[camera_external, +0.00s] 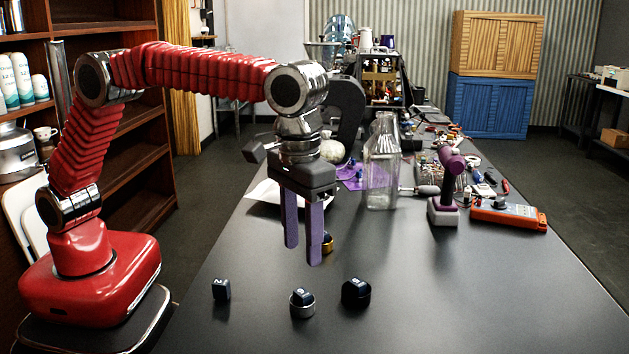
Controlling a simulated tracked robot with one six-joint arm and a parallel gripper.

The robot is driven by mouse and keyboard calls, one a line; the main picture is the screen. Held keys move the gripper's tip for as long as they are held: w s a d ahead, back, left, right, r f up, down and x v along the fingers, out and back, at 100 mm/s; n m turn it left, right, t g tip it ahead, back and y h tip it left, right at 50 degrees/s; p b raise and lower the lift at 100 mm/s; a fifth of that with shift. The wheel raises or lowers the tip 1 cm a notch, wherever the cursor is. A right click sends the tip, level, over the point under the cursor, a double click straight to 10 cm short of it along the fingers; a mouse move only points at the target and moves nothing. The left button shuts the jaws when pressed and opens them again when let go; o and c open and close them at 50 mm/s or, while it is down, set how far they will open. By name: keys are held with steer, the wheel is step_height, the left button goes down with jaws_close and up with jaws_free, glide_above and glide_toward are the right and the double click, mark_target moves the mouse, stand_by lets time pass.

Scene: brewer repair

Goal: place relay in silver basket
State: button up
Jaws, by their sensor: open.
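A small dark relay block (221,290) with a pale mark stands alone on the dark table, front left. A silver basket (302,311), a low ring, is to its right, and a second dark block (302,296) with a pale mark sits in it. A black basket (356,297) is further right, with a dark block showing at its top. A gold basket (328,243) is partly hidden behind my right finger. My gripper (303,249) points down with purple fingers apart and nothing between them. It hangs above the table, apart from the silver basket.
A glass bottle (382,165), a purple and grey drill (446,190) and an orange multimeter (508,215) stand further back. Small parts clutter the far table. A white sheet (262,193) lies behind my gripper. The front right of the table is clear.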

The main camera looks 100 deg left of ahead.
mark_target(297, 292)
steer(key=f+m, duration=0.1)
steer(key=f, duration=0.1)
steer(key=s+f+m, duration=0.1)
steer(key=f+m, duration=0.1)
steer(key=shift+a, duration=0.2)
steer(key=s+a+r+m+t, duration=0.1)
steer(key=s+a, duration=0.5)
steer(key=s, duration=0.5)
steer(key=s+a+r+m+t, duration=0.2)
steer(key=s+a, duration=0.5)
steer(key=s, duration=0.4)
steer(key=s+a+r+m+t, duration=0.1)
steer(key=s+a+m+t, duration=0.1)
steer(key=s+a, duration=0.5)
steer(key=shift+s+a+r, duration=0.2)
steer(key=shift+s+a, duration=0.05)
steer(key=shift+s, duration=1.95)
